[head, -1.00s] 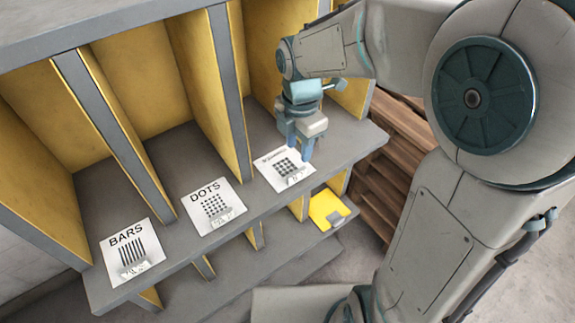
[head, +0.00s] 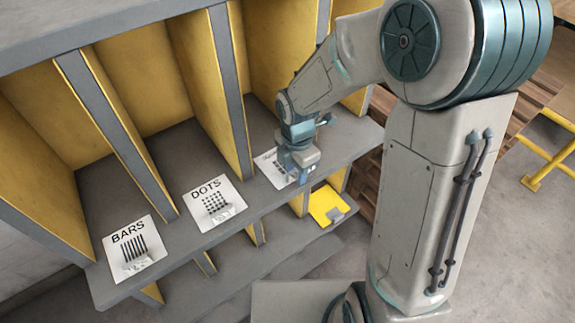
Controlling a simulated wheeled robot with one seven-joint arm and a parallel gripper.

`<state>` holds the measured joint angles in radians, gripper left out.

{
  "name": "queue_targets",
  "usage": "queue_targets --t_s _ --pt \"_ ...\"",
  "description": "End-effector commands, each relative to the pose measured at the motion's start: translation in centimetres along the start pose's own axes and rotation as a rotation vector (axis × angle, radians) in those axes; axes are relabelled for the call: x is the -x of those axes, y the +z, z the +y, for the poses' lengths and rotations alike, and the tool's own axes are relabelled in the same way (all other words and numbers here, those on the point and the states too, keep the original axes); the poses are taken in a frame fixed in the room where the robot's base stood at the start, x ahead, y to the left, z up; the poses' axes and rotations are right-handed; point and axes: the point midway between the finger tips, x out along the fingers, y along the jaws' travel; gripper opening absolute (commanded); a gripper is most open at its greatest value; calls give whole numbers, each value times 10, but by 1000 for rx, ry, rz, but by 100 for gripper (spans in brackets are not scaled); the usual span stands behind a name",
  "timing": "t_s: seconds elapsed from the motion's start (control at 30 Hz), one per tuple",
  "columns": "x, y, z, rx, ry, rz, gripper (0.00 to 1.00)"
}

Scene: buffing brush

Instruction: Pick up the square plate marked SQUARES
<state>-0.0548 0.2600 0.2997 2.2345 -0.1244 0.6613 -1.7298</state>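The white square plate marked SQUARES (head: 267,162) lies flat on the grey shelf, rightmost of a row of plates. Only its left part shows in the head view; its pattern and its lettering are mostly covered. My gripper (head: 299,178) points down over the right part of this plate, with its fingertips at about the height of the plate's front tab. Whether the fingers are apart or closed on the tab is hidden.
The DOTS plate (head: 212,202) and the BARS plate (head: 133,248) lie to the left on the same shelf (head: 185,158). Yellow upright dividers (head: 203,80) stand behind. A yellow plate (head: 327,206) lies lower, under the shelf's right end.

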Motion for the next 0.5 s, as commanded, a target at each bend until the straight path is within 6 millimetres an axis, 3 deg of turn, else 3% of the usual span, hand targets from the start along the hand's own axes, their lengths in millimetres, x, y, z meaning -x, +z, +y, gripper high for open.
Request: queue_targets --t_s 0.1,0.23,0.27,0.5 --pt "0 0 0 0 0 0 36" --pt "0 0 0 0 0 0 3" --pt "0 0 0 0 0 0 0" --pt "0 0 0 1 0 0 0"
